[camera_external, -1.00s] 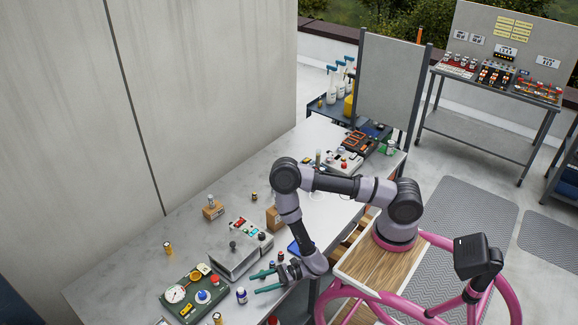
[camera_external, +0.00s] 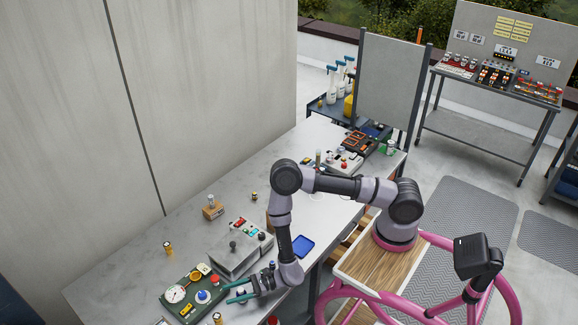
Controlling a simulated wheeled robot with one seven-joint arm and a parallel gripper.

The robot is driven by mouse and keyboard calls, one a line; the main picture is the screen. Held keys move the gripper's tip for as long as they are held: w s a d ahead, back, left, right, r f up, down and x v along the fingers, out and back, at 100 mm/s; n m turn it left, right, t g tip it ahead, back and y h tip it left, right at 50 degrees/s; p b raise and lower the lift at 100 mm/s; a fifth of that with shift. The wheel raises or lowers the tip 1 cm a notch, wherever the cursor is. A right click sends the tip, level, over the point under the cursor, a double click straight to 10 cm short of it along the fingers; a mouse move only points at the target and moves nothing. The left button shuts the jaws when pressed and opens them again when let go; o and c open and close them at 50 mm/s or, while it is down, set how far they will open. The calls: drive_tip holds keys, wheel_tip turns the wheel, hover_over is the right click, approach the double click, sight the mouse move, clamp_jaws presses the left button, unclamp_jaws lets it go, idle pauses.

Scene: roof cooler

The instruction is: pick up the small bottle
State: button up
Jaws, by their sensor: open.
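My gripper (camera_external: 236,293) is low over the front part of the grey bench, its two green fingers open and pointing left. A small white bottle with a dark blue cap (camera_external: 241,291) stands at the fingers and shows only in part between them. I cannot tell whether either finger touches it. Other small bottle-like things stand on the bench: a yellow and dark one at the left (camera_external: 168,248) and another at the front edge (camera_external: 217,319).
A green panel with a gauge (camera_external: 178,294) lies just left of the fingers. A grey control box (camera_external: 233,254) stands behind my gripper. A blue tablet-like thing (camera_external: 303,245) lies right of my forearm.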

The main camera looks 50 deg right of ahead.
clamp_jaws()
drive_tip(key=shift+r, duration=0.1)
